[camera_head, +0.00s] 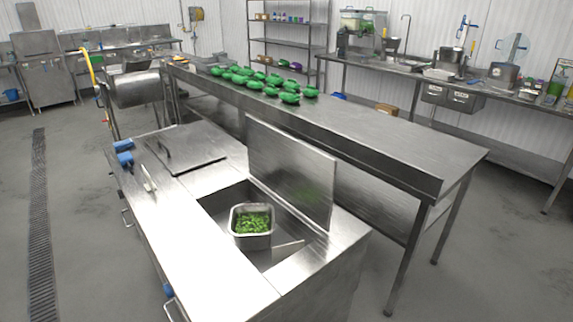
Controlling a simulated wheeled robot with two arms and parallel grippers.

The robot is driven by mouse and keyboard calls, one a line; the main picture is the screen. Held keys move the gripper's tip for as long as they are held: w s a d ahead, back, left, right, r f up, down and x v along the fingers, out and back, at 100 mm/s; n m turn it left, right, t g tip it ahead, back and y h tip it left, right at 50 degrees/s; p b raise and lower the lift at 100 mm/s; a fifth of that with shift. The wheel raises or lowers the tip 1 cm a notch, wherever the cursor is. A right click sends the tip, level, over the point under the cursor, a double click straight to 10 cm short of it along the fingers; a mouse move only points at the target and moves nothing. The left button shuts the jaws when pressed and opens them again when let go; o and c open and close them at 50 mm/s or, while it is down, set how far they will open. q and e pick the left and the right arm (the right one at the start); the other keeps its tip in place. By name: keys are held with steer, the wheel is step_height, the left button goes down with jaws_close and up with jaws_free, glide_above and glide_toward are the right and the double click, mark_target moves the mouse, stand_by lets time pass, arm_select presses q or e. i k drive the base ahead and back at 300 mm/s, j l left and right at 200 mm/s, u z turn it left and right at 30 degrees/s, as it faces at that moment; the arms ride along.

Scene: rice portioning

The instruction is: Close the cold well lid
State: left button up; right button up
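The cold well lid (291,172) is a flat steel panel. It stands open, nearly upright, along the far edge of the cold well (285,250), whose recess in the steel counter is uncovered. A steel pan (251,240) holding chopped green food (253,222) sits inside the well toward its left side. A flat steel piece, perhaps a divider or ledge, shows in the well right of the pan. Neither of my grippers is in view.
A second lid with a handle (184,148) lies flat on the counter (190,222). Blue items (123,152) and a pale utensil (149,178) lie near its left edge. A long steel table (400,140) with several green items (271,90) stands close behind the raised lid.

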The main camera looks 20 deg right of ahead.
mark_target(303, 177)
steer(key=i+l+u, duration=0.2)
steer(key=l, duration=0.5)
steer(key=k+l+u, duration=0.2)
steer(key=l, duration=0.45)
steer(key=i+l+u, duration=0.2)
steer(key=l, duration=0.5)
steer(key=k+l+u, duration=0.2)
steer(key=l, duration=0.45)
steer(key=k+l+u, duration=0.2)
steer(key=l, duration=0.5)
steer(key=i, duration=0.1)
